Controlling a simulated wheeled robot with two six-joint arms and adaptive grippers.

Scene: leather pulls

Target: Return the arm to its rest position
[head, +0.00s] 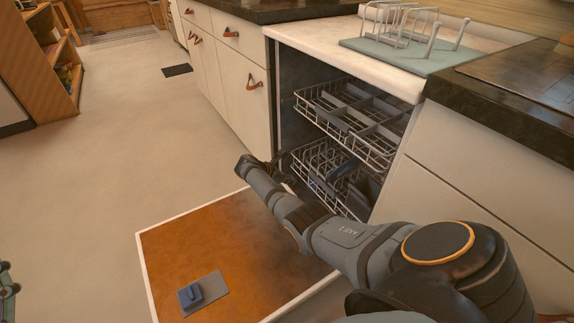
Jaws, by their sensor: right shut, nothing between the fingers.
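My right arm (345,235) reaches from the lower right up and left, over the lowered dishwasher door (200,240). Its gripper (282,160) is small and dark, in front of the dishwasher's opening near the left end of the lower rack. It is shut and I see nothing held in it. The fingers are partly hidden by the wrist and blend with the dark interior. I cannot make out whether they touch the rack.
The dishwasher has an upper rack (355,120) and a lower rack (325,165) showing. A wire dish rack (400,25) stands on a mat on the counter above. White drawers with leather pulls (254,84) are to the left. Floor (110,140) left of the door is clear.

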